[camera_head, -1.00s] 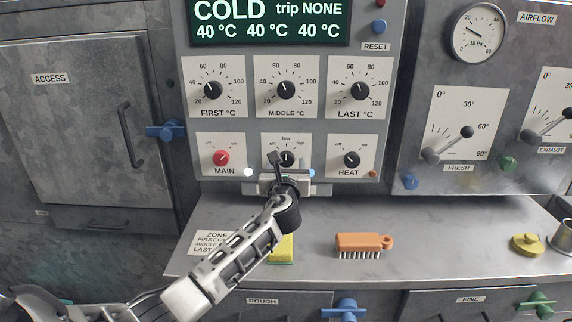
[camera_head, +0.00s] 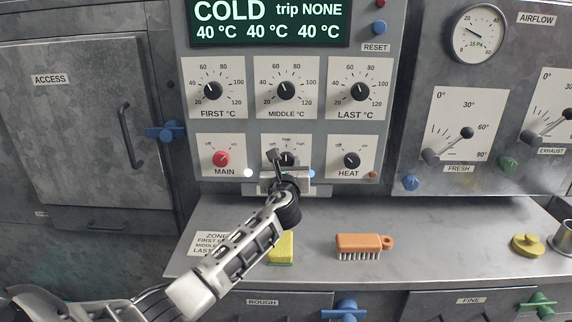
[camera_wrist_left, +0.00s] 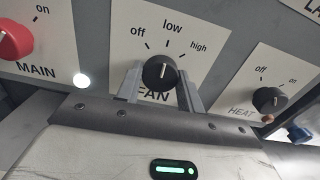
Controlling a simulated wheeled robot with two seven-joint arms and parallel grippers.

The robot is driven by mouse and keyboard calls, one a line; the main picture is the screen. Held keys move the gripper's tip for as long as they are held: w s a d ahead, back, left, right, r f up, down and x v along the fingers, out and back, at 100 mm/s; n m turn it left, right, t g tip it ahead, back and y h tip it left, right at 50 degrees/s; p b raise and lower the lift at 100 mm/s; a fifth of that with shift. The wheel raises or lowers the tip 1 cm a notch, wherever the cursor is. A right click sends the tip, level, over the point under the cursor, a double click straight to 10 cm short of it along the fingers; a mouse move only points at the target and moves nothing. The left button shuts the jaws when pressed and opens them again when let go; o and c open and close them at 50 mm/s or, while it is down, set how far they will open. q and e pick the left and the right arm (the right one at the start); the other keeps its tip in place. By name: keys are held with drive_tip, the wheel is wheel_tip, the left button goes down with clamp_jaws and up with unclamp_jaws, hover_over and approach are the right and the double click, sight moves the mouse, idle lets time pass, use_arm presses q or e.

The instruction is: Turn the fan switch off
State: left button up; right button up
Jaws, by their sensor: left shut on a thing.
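The black fan switch (camera_head: 287,159) is a round knob on a white plate in the lower middle of the grey panel. The left wrist view shows the fan switch (camera_wrist_left: 160,72) close up, with off, low and high marked above it. Its white mark points roughly upward, near low; the exact angle is hard to tell. My left gripper (camera_head: 285,171) is at the knob from below. In the wrist view the fingers of my left gripper (camera_wrist_left: 160,88) stand on either side of the knob and are shut on it, partly covering the FAN label. My right gripper is out of view.
The red main switch (camera_head: 221,158) is to the left, the heat switch (camera_head: 351,160) to the right. Temperature dials sit above. On the shelf (camera_head: 440,248) lie a yellow sponge (camera_head: 283,249) and an orange brush (camera_head: 360,245). The airflow gauge (camera_head: 479,34) is at upper right.

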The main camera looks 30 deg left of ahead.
use_arm(q)
drive_tip(key=n, duration=0.4)
drive_tip(key=shift+f, duration=0.1)
drive_tip(key=shift+d+n+b, duration=0.1)
drive_tip(key=shift+n+b, duration=0.6)
drive_tip(key=shift+n, duration=1.5)
drive_tip(key=o, duration=1)
drive_tip(key=v, duration=1.6)
